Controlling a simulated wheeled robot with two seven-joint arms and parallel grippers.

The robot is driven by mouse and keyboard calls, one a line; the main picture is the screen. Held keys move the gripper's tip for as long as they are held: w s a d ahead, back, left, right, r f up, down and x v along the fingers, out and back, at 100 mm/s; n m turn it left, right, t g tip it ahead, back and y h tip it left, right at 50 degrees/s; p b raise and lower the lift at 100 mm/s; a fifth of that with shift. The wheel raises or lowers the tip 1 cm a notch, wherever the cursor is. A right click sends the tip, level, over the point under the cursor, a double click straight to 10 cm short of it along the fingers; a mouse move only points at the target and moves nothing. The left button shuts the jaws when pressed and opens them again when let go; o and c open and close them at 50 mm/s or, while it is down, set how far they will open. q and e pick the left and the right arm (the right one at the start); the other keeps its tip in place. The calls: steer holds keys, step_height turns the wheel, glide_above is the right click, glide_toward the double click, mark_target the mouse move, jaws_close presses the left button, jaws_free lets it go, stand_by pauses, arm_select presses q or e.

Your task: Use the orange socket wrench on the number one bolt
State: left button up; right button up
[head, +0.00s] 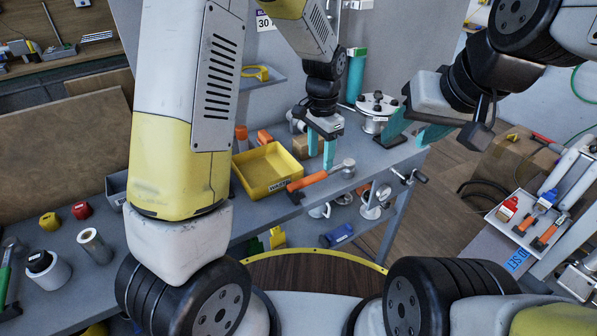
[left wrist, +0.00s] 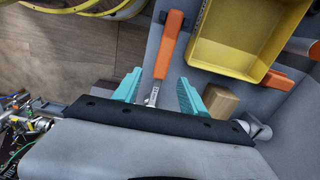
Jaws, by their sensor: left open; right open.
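The orange socket wrench (head: 308,181) lies along the front edge of the grey bench, its metal head toward the right. My left gripper (head: 321,152) is open just above and behind its shaft. In the left wrist view the wrench's orange handle (left wrist: 168,45) points away and its metal shaft shows between the open teal fingers (left wrist: 159,92). I cannot tell whether the fingers touch it. A round metal flange fixture with bolts (head: 377,104) stands at the bench's right end; bolt numbers are not legible. My right gripper (head: 412,131) is open and empty, right of the fixture.
A yellow bin (head: 268,171) sits left of the wrench; it shows in the left wrist view too (left wrist: 240,60). A small cardboard box (left wrist: 219,101) is close to one left finger. Rolls and small cans (head: 90,242) stand further left. A lower shelf holds valves (head: 373,202).

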mark_target(316, 175)
arm_select(q)
steer(key=shift+s+f, duration=0.25)
steer(key=shift+f, duration=0.7)
steer(key=f, duration=0.7)
steer(key=shift+w+a, duration=0.15)
steer(key=shift+a, duration=0.25)
steer(key=shift+c, duration=0.2)
jaws_close()
